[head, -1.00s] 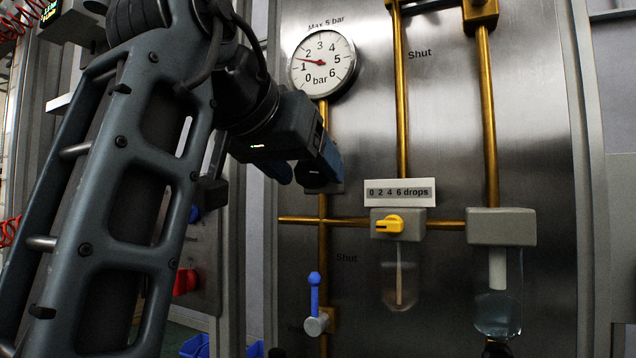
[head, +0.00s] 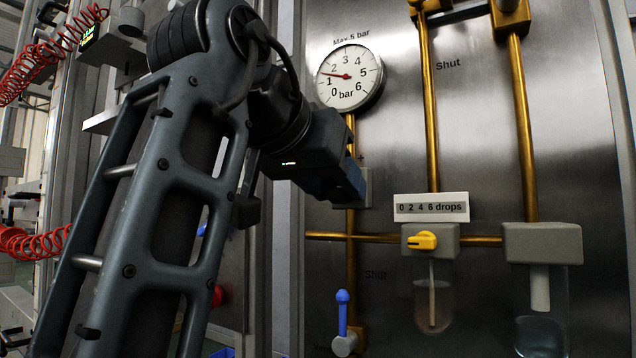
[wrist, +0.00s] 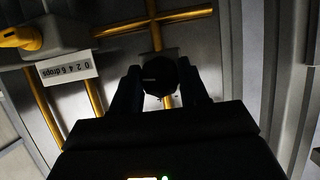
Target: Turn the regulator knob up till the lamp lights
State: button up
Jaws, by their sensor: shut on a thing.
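The dark round regulator knob (wrist: 158,78) sits on a brass pipe in the wrist view, with a small pale mark on its face. My gripper (wrist: 160,70) is shut on it, one finger on each side. In the head view my gripper (head: 348,188) reaches the panel below the gauge and hides the knob; only a grey plate edge (head: 365,186) shows beside it. The pressure gauge (head: 350,78), marked 0 to 6 bar and "Max 5 bar", has its red needle between 1 and 2. I cannot make out a lamp for certain.
A yellow knob (head: 425,240) on a grey block with a clear bowl stands right, under a drops label (head: 430,207). A second bowl unit (head: 542,245) is farther right. A blue lever (head: 343,310) is below my gripper. Brass pipes (head: 430,110) cross the panel.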

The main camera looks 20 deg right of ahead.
jog(key=shift+m+t+y, duration=0.4)
jog(key=shift+m+t, duration=0.3)
jog(key=shift+m, duration=0.3)
jog(key=o, duration=1)
jog(key=shift+o, duration=0.2)
jog(key=shift+s+a, duration=0.1)
jog(key=v, duration=0.7)
jog(key=shift+s+a, duration=0.15)
jog(key=shift+a, duration=0.05)
jog(key=shift+a+r, duration=0.1)
